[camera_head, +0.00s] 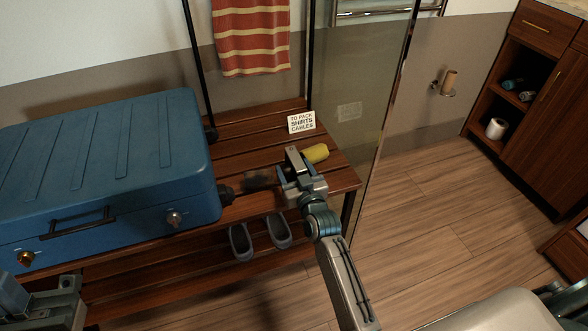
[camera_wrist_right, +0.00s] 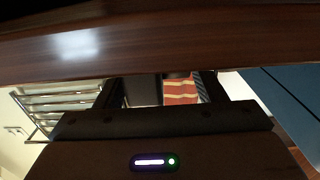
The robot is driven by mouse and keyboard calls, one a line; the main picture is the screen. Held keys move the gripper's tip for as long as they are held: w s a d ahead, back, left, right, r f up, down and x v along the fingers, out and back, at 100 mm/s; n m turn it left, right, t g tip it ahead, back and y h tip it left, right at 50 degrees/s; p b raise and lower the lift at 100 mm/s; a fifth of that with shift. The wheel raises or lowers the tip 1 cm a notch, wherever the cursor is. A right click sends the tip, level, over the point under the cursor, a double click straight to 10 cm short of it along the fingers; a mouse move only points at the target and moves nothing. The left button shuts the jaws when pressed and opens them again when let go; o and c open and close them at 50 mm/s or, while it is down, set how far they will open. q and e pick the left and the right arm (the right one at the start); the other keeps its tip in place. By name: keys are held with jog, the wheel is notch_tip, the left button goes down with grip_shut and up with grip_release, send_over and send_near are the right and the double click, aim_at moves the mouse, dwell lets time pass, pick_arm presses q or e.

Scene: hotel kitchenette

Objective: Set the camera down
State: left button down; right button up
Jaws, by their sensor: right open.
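My right gripper (camera_head: 292,172) is over the right end of the slatted wooden bench (camera_head: 250,127), its jaws open. A small yellow object (camera_head: 315,153) lies on the bench just beyond it; I cannot tell whether it is the camera. No clear camera shape shows in either view. A blurred dark patch (camera_head: 258,178) is on the slats left of the gripper, too unclear to name. In the right wrist view the open fingers (camera_wrist_right: 160,92) stand close to a wooden slat (camera_wrist_right: 120,45). My left gripper (camera_head: 45,303) is partly cut off at the lower left.
A blue suitcase (camera_head: 110,160) fills the bench's left side. A white packing sign (camera_head: 301,122) stands at the back right. Grey slippers (camera_head: 260,237) sit on the lower shelf. A glass panel (camera_head: 365,110) rises behind the bench's right end. Open floor (camera_head: 450,220) lies to the right.

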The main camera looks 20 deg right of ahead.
jog(key=shift+w+f, duration=0.1)
jog(key=shift+w, duration=1.2)
jog(key=c, duration=1)
jog(key=shift+c, duration=0.2)
